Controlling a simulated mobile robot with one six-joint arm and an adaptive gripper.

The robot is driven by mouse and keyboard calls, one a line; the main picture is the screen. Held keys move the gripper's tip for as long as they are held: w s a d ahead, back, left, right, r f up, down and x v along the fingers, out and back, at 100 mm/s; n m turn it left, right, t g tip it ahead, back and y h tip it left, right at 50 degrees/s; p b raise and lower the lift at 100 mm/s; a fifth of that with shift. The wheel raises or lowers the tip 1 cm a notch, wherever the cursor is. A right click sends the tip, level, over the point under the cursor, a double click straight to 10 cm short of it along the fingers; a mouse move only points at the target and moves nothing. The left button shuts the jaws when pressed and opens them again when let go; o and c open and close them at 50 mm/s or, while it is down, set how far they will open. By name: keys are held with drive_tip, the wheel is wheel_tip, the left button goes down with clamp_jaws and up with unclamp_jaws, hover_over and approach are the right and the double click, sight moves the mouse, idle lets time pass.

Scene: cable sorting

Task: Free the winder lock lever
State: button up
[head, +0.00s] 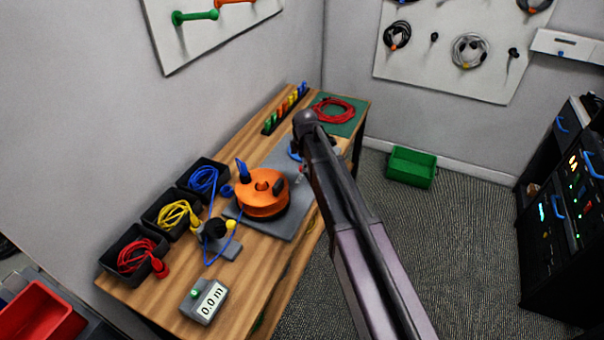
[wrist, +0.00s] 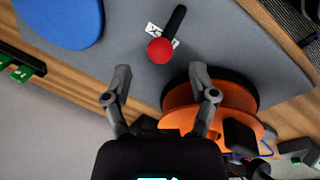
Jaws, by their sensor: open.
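The winder lock lever (wrist: 174,20), a short black bar with a red ball knob (wrist: 160,50), lies over a white label on the grey base plate (wrist: 235,30) in the wrist view. My gripper (wrist: 160,72) is open and empty, its two fingers apart, with the red knob showing between and just beyond the tips. I cannot tell its height above the knob. The orange winder drum (wrist: 235,98) is right of the fingers, partly behind the right one. In the head view the drum (head: 262,200) stands on the base plate (head: 292,222); my arm hides the gripper and most of the lever area.
A blue disc (wrist: 60,18) is at upper left in the wrist view. On the bench (head: 170,262), black bins with red, yellow and blue (head: 203,181) cables stand left of the drum. A meter box reading 0.0 m (head: 204,302) is at the front. A green crate (head: 411,168) is on the floor.

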sight(306, 174)
drive_tip(key=shift+w+a+f+b, duration=0.1)
drive_tip(key=shift+w+f+b, duration=0.1)
drive_tip(key=shift+f+b, duration=0.8)
drive_tip(key=shift+w+f+b, duration=0.2)
drive_tip(key=shift+f+b, duration=0.55)
drive_tip(key=shift+f, duration=0.3)
clamp_jaws()
